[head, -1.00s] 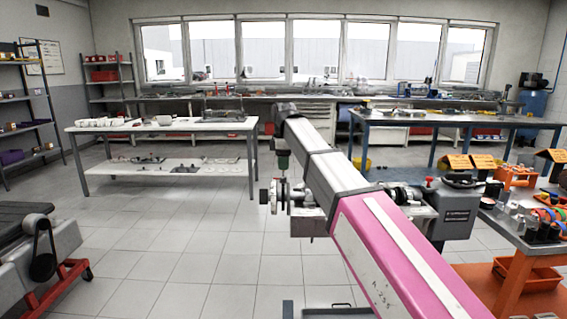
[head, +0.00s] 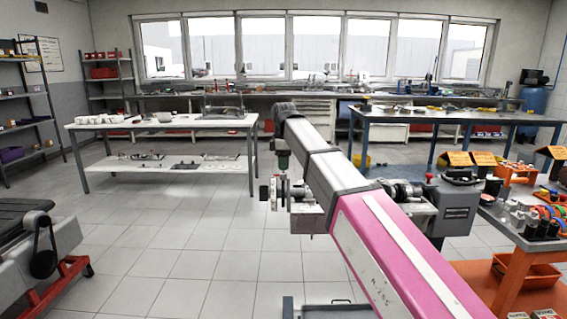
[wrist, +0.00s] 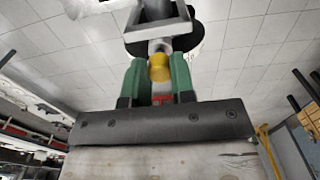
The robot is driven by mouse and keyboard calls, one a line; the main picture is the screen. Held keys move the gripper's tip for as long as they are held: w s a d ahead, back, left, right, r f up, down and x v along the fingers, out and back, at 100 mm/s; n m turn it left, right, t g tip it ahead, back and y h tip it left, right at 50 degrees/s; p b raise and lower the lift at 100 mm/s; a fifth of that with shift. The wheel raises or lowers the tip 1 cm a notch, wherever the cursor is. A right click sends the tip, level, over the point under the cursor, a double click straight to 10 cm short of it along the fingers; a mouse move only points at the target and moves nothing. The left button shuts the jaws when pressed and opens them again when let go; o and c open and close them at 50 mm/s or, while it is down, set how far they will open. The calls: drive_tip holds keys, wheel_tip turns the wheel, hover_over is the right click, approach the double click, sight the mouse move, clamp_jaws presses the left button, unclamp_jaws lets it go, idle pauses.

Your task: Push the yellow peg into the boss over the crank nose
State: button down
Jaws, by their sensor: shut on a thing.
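The yellow peg (wrist: 160,68) sits between the green fingers of my gripper (wrist: 160,78) in the wrist view. My gripper is shut on it. A pale round part, perhaps the boss (wrist: 159,46), is just past the peg's far end, in line with it, with a black disc behind. I cannot tell how far the peg is in. In the head view my gripper (head: 283,160) points down above the crank end (head: 276,192) of the engine. The peg is too small to make out there, and my arm hides much of the engine.
A grey engine stand head (head: 455,212) is right of my arm. A white table (head: 225,124) stands behind on the left. Open tiled floor lies left of the engine.

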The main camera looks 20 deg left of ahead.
drive_tip(key=shift+f, duration=0.65)
drive_tip(key=c, duration=1.2)
unclamp_jaws()
drive_tip(key=shift+r, duration=1.5)
drive_tip(key=o, duration=0.6)
drive_tip(key=shift+c, duration=0.2)
wheel_tip(320, 180, up, 11)
